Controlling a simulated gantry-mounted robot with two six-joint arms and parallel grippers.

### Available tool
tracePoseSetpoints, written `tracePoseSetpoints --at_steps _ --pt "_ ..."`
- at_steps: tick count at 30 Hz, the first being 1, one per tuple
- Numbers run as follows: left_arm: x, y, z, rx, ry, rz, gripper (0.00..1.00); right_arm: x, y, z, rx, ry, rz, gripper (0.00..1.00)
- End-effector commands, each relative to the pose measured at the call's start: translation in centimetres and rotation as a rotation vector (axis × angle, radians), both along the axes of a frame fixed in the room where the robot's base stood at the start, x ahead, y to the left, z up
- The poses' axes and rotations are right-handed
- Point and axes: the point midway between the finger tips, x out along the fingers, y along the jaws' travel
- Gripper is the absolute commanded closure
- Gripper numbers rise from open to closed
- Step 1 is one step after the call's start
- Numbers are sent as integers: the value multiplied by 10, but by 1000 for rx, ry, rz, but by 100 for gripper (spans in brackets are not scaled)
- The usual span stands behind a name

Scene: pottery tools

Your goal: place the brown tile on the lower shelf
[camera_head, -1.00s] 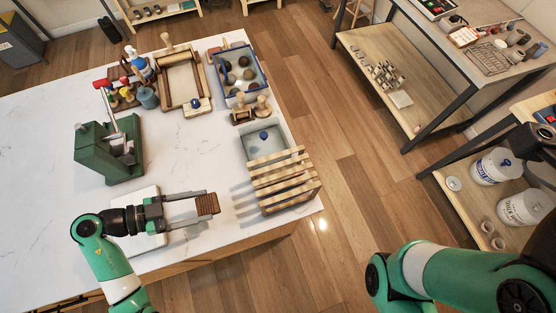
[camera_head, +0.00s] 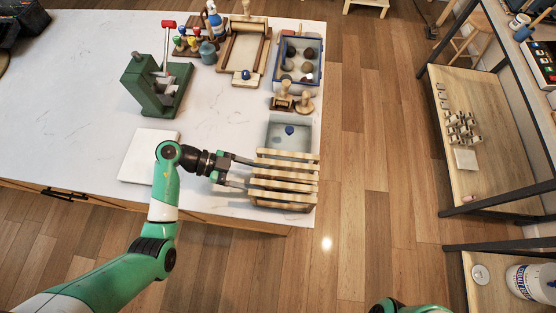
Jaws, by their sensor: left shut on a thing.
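The slatted wooden rack (camera_head: 284,196) stands at the front right corner of the white table, with pale slats across its top. My left gripper (camera_head: 248,173) reaches into the left side of this rack from the left, and its fingertips pass out of sight at the slats. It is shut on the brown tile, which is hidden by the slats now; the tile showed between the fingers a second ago. The lower shelf inside the rack is also hidden, so I cannot tell whether the tile touches it. My right gripper is out of view.
A grey-blue basin (camera_head: 289,133) with a blue ball is right behind the rack. Wooden stamps (camera_head: 283,97), a blue tray (camera_head: 299,66) and a green press (camera_head: 157,85) stand farther back. A white slab (camera_head: 143,160) lies left of my gripper. The table's middle is clear.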

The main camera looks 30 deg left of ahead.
Motion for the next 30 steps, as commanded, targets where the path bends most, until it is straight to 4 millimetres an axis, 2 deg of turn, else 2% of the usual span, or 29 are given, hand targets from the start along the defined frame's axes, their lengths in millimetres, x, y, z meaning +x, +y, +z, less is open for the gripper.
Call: tracePoseSetpoints --at_steps 4,11,18,29,30 --pt "8 -18 -12 0 1 -2 99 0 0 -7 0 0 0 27" --pt "12 -24 -15 0 0 0 99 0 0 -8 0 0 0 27" --pt "24 -50 -37 0 1 -2 99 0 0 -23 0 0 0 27" --pt "25 -50 -39 -1 1 2 99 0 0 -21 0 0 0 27" --pt "25 -50 -39 0 2 2 26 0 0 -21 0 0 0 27"
